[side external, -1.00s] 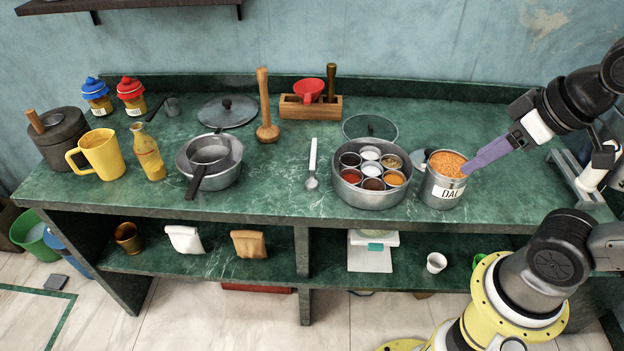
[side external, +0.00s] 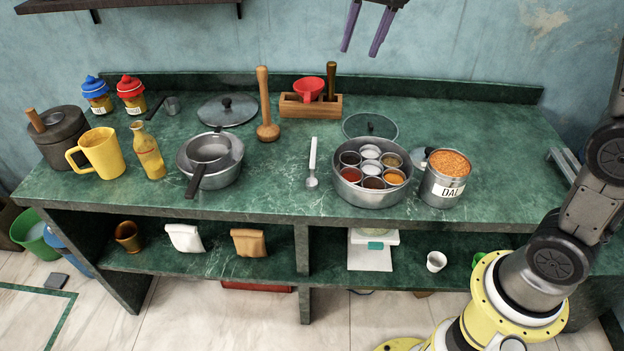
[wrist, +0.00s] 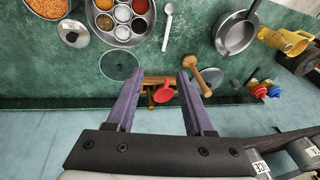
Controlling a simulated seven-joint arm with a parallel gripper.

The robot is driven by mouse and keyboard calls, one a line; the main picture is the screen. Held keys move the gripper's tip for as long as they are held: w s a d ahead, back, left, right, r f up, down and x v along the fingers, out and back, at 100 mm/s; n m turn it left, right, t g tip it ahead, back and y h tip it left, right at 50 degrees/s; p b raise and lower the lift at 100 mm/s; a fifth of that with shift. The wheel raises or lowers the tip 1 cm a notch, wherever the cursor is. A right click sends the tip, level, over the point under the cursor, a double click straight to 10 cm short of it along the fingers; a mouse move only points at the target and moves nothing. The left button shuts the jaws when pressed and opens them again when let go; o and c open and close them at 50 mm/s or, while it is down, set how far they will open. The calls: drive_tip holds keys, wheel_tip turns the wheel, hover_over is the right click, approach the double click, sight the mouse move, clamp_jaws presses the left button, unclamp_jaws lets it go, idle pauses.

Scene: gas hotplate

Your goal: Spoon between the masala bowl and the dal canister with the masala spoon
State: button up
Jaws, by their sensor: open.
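The masala spoon, white-handled with a small metal bowl (side external: 312,165), lies on the green counter just left of the masala bowl. It also shows in the wrist view (wrist: 168,25). The masala bowl (side external: 372,198) is a wide steel tin holding several small cups of coloured spices. The dal canister (side external: 443,190), labelled DAL and full of orange lentils, stands to its right, with the masala bowl between spoon and canister. My gripper (side external: 363,50) is open and empty, high above the counter's back edge. Its two purple fingers (wrist: 158,85) show spread apart in the wrist view.
A glass lid (side external: 370,127) lies behind the masala bowl. A wooden box (side external: 310,106) with a red funnel and an upright wooden masher (side external: 265,110) stand at the back. A pan (side external: 210,165) sits left of the spoon. Counter between spoon and pan is clear.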

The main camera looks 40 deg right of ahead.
drive_tip(key=w+f+g, duration=0.1)
drive_tip(key=w+f, duration=0.4)
drive_tip(key=w, duration=0.2)
drive_tip(key=g, duration=0.2)
hover_over(314, 149)
drive_tip(key=shift+m, duration=0.4)
drive_tip(key=f, duration=1.3)
drive_tip(key=d+f, duration=0.1)
drive_tip(key=f, duration=0.6)
drive_tip(key=shift+w+f, duration=0.15)
drive_tip(key=shift+f, duration=0.05)
drive_tip(key=shift+a+f, duration=0.25)
drive_tip(key=shift+f, duration=1.3)
drive_tip(key=shift+a+f, duration=0.2)
drive_tip(key=shift+f, duration=1.35)
clamp_jaws()
